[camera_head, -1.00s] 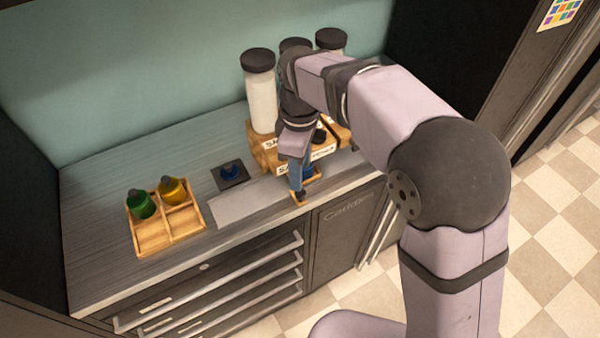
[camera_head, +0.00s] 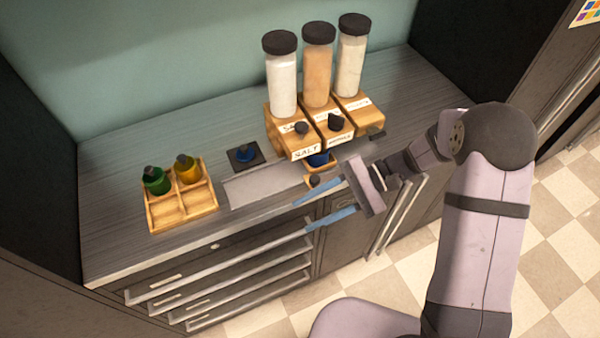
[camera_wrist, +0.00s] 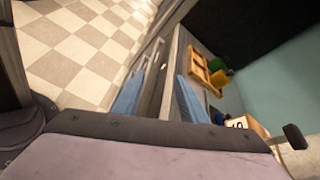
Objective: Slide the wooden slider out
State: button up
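The slider cannot be made out in the wrist view.
Wooden dispenser blocks (camera_head: 301,142) with dark knobs hold jars (camera_head: 318,75) at the back. A wooden tray (camera_head: 198,212) with green and yellow bottles stands left. A blue item on a dark square (camera_head: 245,155) and a grey plate (camera_head: 262,186) lie between. Drawer handles (camera_head: 220,270) project below.

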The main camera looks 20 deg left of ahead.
jog(key=w+f+m+t+y+b, duration=0.2)
jog(key=w+m+t+y, duration=0.5)
jog(key=m, duration=0.7)
jog(key=shift+w+d+t+b, duration=0.4)
jog(key=shift+w+t, duration=0.3)
jog(key=shift+w, duration=0.45)
jog(key=a+p, duration=0.2)
jog(key=a, duration=0.4)
jog(key=shift+p, duration=0.3)
jog(key=shift+a, duration=0.65)
jog(key=shift+c, duration=0.4)
grip_shut()
